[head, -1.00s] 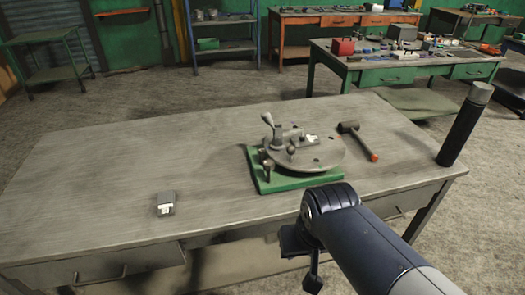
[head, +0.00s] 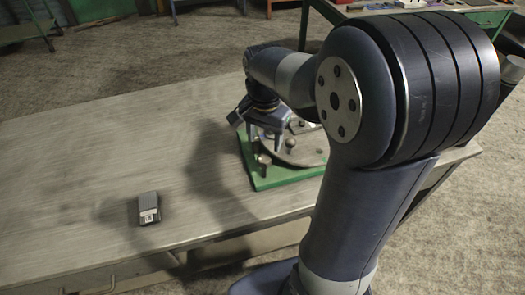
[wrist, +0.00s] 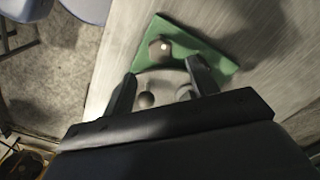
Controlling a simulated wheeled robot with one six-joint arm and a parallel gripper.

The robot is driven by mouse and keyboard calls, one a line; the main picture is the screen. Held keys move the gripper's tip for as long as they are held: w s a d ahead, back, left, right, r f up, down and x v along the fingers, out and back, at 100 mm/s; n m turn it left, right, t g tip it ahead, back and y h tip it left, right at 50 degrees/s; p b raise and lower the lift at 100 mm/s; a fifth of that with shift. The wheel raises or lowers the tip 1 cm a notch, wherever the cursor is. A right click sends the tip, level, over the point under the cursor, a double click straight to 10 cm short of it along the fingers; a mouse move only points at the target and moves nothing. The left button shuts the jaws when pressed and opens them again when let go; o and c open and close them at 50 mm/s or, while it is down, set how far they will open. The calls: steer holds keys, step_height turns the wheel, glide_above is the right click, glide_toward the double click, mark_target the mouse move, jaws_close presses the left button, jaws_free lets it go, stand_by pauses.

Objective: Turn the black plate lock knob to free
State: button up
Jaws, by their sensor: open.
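The fixture has a green base (head: 262,183) with a round grey plate (head: 310,158) on it. A dark knob (head: 263,160) stands at the base's left side, beside the plate; I take it as the plate lock knob. In the wrist view a dark knob with a pale top (wrist: 160,48) stands over the green base, just beyond my fingertips. My gripper (wrist: 162,70) is open, its two fingers apart, with nothing clasped. A round ball knob (wrist: 146,99) shows between the fingers, near the plate. In the head view my gripper is above the plate's left part, and my arm hides the plate's right side.
The fixture stands on a grey workbench (head: 90,180). A small grey box with a white label (head: 149,208) lies at the bench's front left. The bench left of the fixture is otherwise clear. Another ball knob (head: 290,143) rises from the plate.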

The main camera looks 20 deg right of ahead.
mark_target(264, 158)
step_height(264, 158, down, 8)
steer(key=shift+r, duration=0.25)
steer(key=shift+c, duration=0.5)
steer(key=c, duration=0.9)
